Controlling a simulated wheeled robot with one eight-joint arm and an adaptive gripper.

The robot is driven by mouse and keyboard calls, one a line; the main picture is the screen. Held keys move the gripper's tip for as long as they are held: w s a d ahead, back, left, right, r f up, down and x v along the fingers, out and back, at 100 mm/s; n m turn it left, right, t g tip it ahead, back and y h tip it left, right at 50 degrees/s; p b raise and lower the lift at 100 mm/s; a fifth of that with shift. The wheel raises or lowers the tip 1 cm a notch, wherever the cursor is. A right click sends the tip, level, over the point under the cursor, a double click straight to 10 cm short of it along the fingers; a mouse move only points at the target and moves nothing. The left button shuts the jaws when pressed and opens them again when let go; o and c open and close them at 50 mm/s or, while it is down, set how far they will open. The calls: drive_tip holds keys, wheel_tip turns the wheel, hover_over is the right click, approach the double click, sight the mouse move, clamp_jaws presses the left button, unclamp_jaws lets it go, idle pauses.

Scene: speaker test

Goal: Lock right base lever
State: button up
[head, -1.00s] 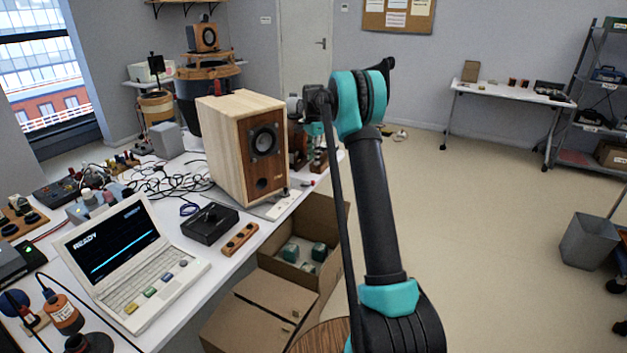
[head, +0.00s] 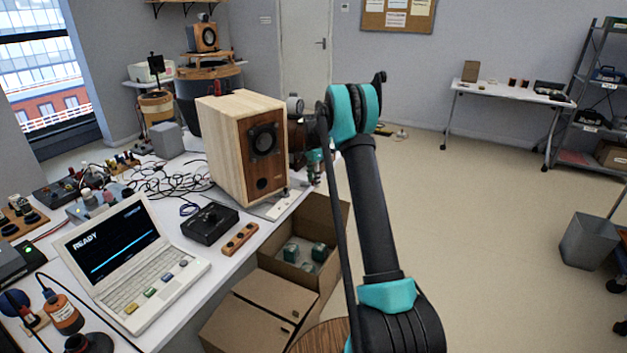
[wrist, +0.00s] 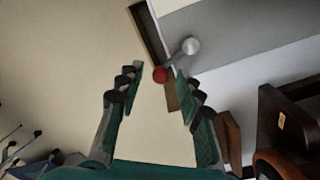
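The wooden speaker (head: 225,150) stands upright on a pale base plate (head: 272,208) at the table's right edge. In the wrist view, a small lever with a red ball (wrist: 160,74) and a silver knob (wrist: 190,45) shows just beyond my fingertips. My gripper (wrist: 160,85) is open, its two green fingers spread on either side of the red ball in the picture; I cannot tell the depth between them. In the head view my gripper (head: 315,170) hangs beside the speaker's right side, partly hidden by my arm.
An open cardboard box (head: 325,215) with several green pieces stands below the table edge. A black control box (head: 209,223), a wooden strip (head: 240,239) and a laptop (head: 125,255) lie on the table.

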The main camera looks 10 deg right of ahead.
clamp_jaws()
drive_tip(key=w+n, duration=0.1)
drive_tip(key=n, duration=0.1)
drive_tip(key=w+n, duration=0.1)
drive_tip(key=n, duration=0.1)
drive_tip(key=w+n, duration=0.1)
drive_tip(key=n, duration=0.2)
drive_tip(key=shift+a, duration=0.1)
drive_tip(key=n, duration=0.1)
drive_tip(key=w+n, duration=0.1)
drive_tip(key=n, duration=0.1)
drive_tip(key=shift+w+a+n, duration=0.1)
drive_tip(key=shift+a+n, duration=0.2)
drive_tip(key=shift+a, duration=0.05)
drive_tip(key=shift+w+a+n, duration=0.25)
drive_tip(key=shift+n, duration=0.6)
drive_tip(key=shift+w+a+n, duration=0.25)
drive_tip(key=shift+n, duration=0.6)
